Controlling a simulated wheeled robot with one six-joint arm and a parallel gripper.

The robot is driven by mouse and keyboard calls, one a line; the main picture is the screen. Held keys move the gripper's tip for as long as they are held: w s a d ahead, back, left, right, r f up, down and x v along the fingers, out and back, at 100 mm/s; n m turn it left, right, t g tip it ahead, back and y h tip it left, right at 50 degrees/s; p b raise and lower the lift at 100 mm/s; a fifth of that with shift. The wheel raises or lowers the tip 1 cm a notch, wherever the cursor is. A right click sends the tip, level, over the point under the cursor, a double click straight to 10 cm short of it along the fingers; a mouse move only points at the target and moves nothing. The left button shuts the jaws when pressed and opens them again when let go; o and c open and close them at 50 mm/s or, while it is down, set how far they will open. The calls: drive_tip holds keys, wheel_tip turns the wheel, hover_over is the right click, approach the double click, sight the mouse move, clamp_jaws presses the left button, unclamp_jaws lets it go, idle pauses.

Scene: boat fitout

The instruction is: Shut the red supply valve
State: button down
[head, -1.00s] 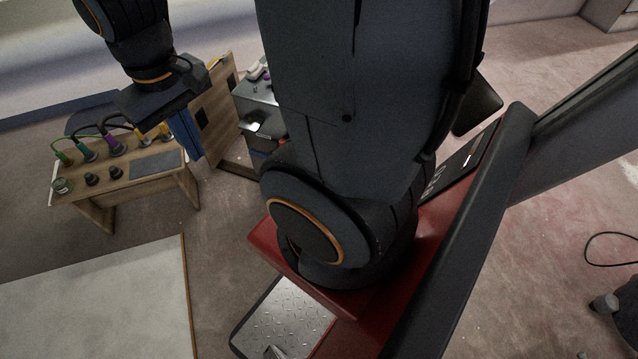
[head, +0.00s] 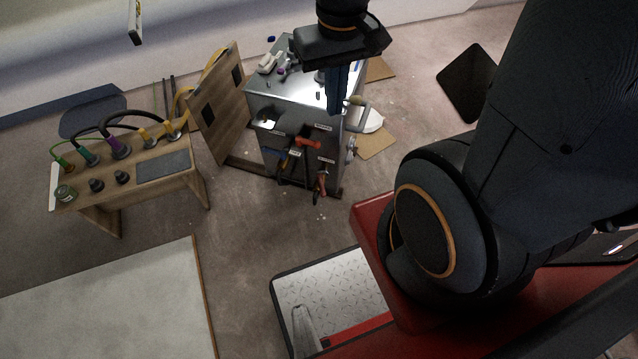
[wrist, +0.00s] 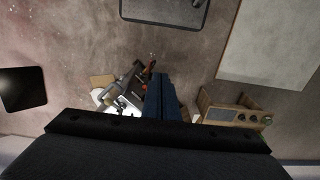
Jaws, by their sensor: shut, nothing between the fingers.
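A valve with a red-orange handle (head: 308,144) is on the front of the metal cabinet (head: 264,102), among pipes and small white labels. A second reddish fitting (head: 322,184) sits lower on the pipes; I cannot read the labels to tell which is the supply. My gripper (head: 334,110) points down in front of the cabinet's top right part, above and right of the handle in the picture. Its blue fingers are shut and empty. In the wrist view the fingers (wrist: 158,80) cover part of the cabinet, and a bit of red (wrist: 150,67) shows beside their tips.
A pale pipe with a knob (head: 356,104) stands close beside my fingers. Small items lie on the cabinet top. A wooden panel (head: 216,105) leans left of the cabinet. A low bench (head: 106,197) with hoses and connectors stands further left. The floor before the cabinet is clear.

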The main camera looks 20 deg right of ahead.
sight(321, 186)
drive_tip(key=w+a+f+n+h+b, duration=0.2)
drive_tip(key=w+f+n+b, duration=0.3)
drive_tip(key=f, duration=1.2)
drive_tip(key=w+a+f+n+g+h+b, duration=0.1)
drive_tip(key=w+a+f+n+h+b, duration=0.2)
drive_tip(key=w+f+b, duration=0.5)
drive_tip(key=w+a+f+n+h+b, duration=0.2)
drive_tip(key=f+b, duration=0.8)
drive_tip(key=f, duration=1.6)
drive_tip(key=w+a+n, duration=0.2)
drive_tip(key=w+n, duration=0.2)
drive_tip(key=n, duration=0.1)
drive_tip(key=shift+w+a+f+n+g+h+b, duration=0.25)
drive_tip(key=shift+w+f+n+g+h+b, duration=0.05)
drive_tip(key=shift+n+b, duration=0.1)
drive_tip(key=d+r+b+x, duration=0.1)
drive_tip(key=d+b+x, duration=0.1)
drive_tip(key=x, duration=1.1)
drive_tip(key=shift+s+r, duration=0.3)
drive_tip(key=shift+r, duration=0.1)
drive_tip(key=shift+s, duration=0.1)
